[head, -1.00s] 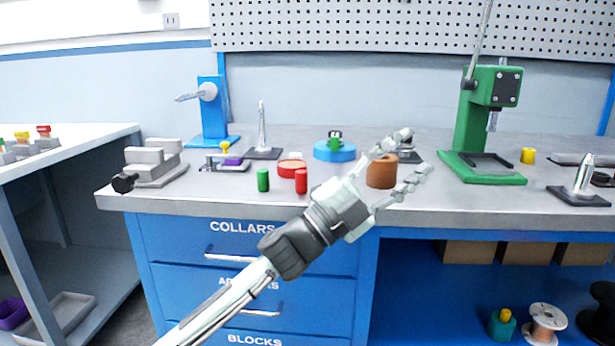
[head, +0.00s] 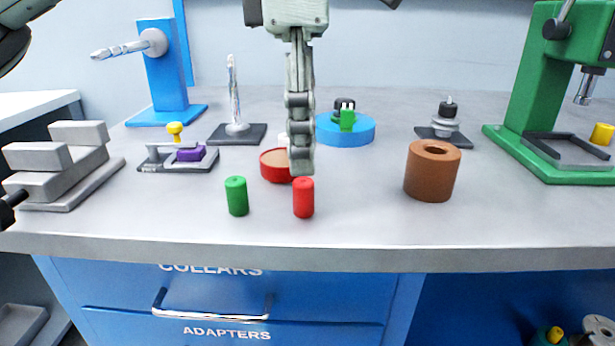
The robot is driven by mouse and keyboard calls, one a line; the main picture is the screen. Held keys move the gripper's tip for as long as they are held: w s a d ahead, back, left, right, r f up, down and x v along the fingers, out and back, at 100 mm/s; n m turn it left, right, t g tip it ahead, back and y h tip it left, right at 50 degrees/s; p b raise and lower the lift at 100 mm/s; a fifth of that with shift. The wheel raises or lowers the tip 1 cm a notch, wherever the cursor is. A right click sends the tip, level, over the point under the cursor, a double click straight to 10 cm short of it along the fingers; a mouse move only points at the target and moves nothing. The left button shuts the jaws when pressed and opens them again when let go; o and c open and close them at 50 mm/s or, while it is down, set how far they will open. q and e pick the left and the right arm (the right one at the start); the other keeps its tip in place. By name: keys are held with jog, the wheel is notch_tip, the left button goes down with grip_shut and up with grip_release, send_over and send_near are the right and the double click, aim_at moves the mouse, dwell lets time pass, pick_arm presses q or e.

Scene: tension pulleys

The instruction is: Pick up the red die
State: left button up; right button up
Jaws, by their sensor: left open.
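The red die (head: 304,198) is a small upright red cylinder near the front edge of the grey bench top. A green cylinder (head: 237,196) of similar size stands to its left, with a gap between them. My left gripper (head: 301,165) comes down from the top of the head view, its fingers pointing down and seen edge-on. The fingertips show just above and behind the red die's top; I cannot tell whether they touch it. The gripper is open, and nothing shows held in it. My right gripper is not in view.
A red round dish (head: 270,166) sits just behind the fingers, partly hidden. A brown hollow cylinder (head: 433,172) stands to the right and a blue disc (head: 350,130) behind. A grey vise (head: 60,170) is at left, a green press (head: 545,90) at right. The bench front is clear.

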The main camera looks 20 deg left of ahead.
aim_at(302, 181)
pick_arm(q)
jog(key=shift+w+a, duration=0.15)
jog(key=shift+a, duration=0.4)
jog(key=shift+f, duration=0.3)
jog(key=f, duration=0.6)
jog(key=shift+w+d+f, duration=0.25)
jog(key=shift+w+f, duration=0.05)
jog(key=shift+f, duration=0.05)
grip_shut()
